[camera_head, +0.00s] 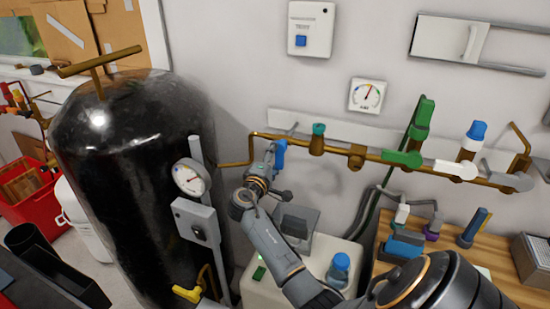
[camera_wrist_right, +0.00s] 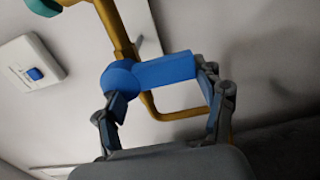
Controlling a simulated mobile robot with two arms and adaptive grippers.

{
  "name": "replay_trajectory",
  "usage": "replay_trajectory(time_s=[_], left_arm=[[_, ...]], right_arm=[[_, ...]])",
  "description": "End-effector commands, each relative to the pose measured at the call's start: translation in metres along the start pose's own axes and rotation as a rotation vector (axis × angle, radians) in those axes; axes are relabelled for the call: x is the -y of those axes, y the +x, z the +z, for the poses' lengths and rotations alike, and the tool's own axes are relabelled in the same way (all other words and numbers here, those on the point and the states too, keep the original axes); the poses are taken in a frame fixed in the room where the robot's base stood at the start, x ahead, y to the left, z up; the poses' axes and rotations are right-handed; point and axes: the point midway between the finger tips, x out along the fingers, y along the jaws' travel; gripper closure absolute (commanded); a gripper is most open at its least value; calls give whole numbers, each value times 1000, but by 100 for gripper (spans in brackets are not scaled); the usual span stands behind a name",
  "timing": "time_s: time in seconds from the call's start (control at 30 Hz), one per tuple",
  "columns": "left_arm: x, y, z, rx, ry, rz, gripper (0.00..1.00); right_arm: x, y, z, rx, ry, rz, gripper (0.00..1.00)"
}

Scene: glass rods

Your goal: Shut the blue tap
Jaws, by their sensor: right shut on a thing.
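The blue tap (camera_head: 280,154) is at the left part of the brass pipe on the wall, its lever pointing down from the pipe in the head view. In the wrist view the blue tap (camera_wrist_right: 166,70) shows a round hub at left and a flat lever reaching right. My right gripper (camera_head: 266,172) is at the tap, shut on it. In the wrist view one finger of the right gripper (camera_wrist_right: 164,88) is against the hub and the other against the lever's far end. The gripper partly hides the tap in the head view. My left gripper is not in view.
A large black tank (camera_head: 130,170) with a gauge (camera_head: 191,177) stands left of my right gripper. The brass pipe (camera_head: 340,150) carries a green tap (camera_head: 402,158) and a white tap (camera_head: 456,169) farther right. A blue-capped bottle (camera_head: 340,268) stands below, near my right arm.

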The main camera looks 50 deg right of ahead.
Motion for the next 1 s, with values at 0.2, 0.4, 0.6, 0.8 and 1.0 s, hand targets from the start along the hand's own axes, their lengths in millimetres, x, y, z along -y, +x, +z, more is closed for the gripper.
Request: replay_trajectory(time_s=[0.2,0.4,0.6,0.8,1.0], left_arm=[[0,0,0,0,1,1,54],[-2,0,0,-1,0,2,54],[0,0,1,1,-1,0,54],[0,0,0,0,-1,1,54],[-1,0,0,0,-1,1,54]], right_arm=[[-5,2,2,4,-6,11,8],[-3,1,1,2,-4,6,7],[-1,-1,0,1,-3,3,7],[0,-27,0,-1,-1,1,7],[0,-71,0,0,-2,2,7]])
